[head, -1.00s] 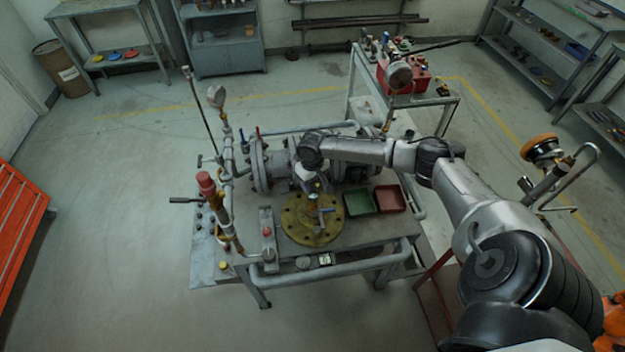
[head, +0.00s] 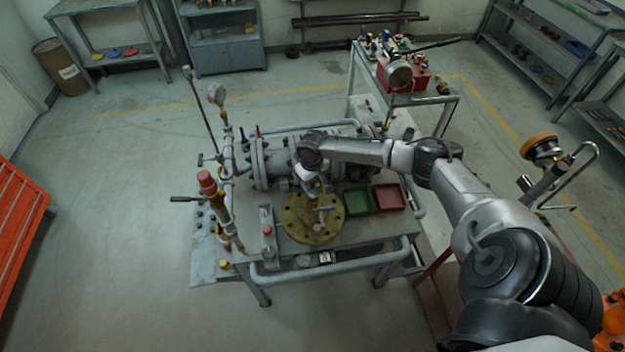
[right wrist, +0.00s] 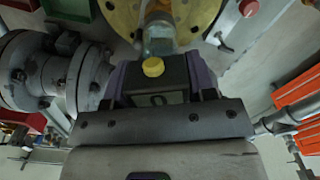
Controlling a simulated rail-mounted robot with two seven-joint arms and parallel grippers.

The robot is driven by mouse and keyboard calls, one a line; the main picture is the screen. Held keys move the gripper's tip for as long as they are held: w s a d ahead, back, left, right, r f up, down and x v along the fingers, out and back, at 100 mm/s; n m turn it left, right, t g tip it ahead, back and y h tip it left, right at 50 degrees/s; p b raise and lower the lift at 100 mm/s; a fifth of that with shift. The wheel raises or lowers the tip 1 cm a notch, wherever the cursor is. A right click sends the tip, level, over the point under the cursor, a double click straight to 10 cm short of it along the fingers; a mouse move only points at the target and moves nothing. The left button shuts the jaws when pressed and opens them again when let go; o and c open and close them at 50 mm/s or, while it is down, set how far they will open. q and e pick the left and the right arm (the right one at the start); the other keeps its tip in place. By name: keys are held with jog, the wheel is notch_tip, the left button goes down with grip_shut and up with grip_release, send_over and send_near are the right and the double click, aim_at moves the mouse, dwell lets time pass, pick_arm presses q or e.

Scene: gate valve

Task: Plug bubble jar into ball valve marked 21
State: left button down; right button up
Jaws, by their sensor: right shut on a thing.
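My right gripper (head: 316,187) hangs over the yellow round flange plate (head: 300,222) on the bench. In the right wrist view my right gripper (right wrist: 161,82) is shut on a dark, boxy body with a yellow cap (right wrist: 153,67), apparently the bubble jar. A pale mark on its face is not clearly legible. No number 21 is readable. My left gripper is not in view.
A green tray (head: 359,211) and a red tray (head: 390,207) lie right of the plate. A red-topped upright pipe (head: 207,184) stands at the left. Large flanged piping (head: 262,165) runs behind. A small tag (head: 325,257) sits at the front edge.

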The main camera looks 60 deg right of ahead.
jog(key=shift+f, duration=0.4)
dwell(0.7)
jog(key=o, duration=1.5)
jog(key=shift+r+p, duration=0.1)
jog(key=shift+p, duration=0.2)
jog(key=shift+r+p, duration=1.2)
jog(key=shift+p, duration=0.15)
notch_tip(320, 180, up, 3)
jog(key=p, duration=0.4)
jog(key=shift+r, duration=0.2)
jog(key=shift+r+p, duration=1)
jog(key=shift+p, duration=0.05)
